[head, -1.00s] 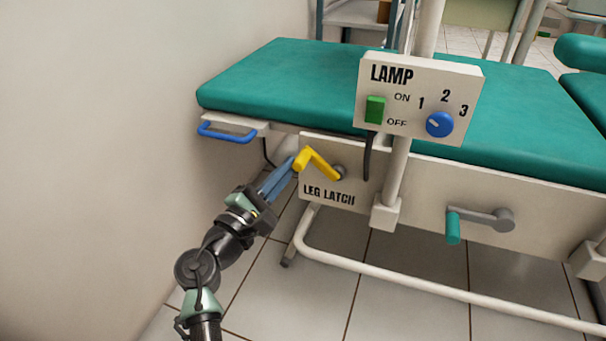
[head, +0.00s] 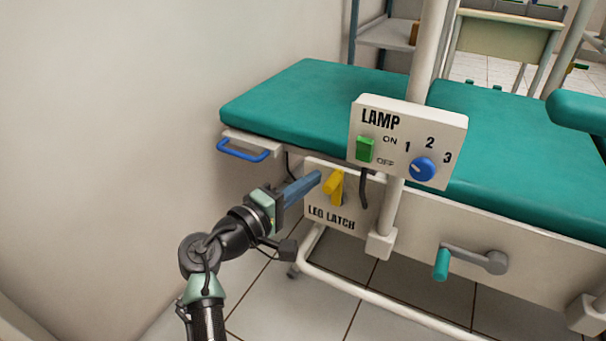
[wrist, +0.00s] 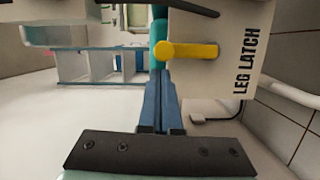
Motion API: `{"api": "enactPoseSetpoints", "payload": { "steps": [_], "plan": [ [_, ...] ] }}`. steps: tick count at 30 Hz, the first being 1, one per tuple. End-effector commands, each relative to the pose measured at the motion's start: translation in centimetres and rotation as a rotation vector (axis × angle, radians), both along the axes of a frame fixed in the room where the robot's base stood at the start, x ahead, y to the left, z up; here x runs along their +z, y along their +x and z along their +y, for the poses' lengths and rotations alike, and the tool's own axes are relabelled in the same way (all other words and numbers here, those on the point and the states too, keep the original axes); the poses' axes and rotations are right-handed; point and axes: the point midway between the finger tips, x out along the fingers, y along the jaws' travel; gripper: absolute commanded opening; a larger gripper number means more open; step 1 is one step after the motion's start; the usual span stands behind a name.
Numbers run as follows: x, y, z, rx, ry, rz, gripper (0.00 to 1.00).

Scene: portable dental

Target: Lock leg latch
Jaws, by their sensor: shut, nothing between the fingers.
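The yellow leg latch lever (head: 337,187) is on the white panel marked LEG LATCH (head: 318,210), below the bed's left end. It points roughly upright from its pivot, with its knob end at the top. In the wrist view the lever (wrist: 190,51) lies across the picture, and the panel (wrist: 232,60) lettering runs up the side. My gripper (head: 318,177) is shut and empty, just left of the knob end. Its blue fingers (wrist: 158,75) point at the knob in the wrist view. I cannot tell whether they touch it.
A blue handle (head: 242,150) sticks out at the bed's left end. The lamp box (head: 405,150) on its post is above and right of the latch. A crank with a teal grip (head: 441,264) is farther right. The wall is close on the left.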

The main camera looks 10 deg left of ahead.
Motion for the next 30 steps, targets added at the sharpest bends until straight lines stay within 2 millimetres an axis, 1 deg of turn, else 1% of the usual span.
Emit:
{"api": "enactPoseSetpoints", "payload": {
  "steps": [1,12,26,30],
  "plan": [
    [0.3,-0.08,-0.22,0.0,0.004,0.0,0.0],
    [0.36,-0.28,-0.82,0.001,0.005,-0.002,0.0],
    [0.34,-0.31,-0.81,0.001,0.004,-0.001,0.0],
    [0.56,-1.03,-0.3,0.003,0.002,0.0,0.0]
  ]
}}
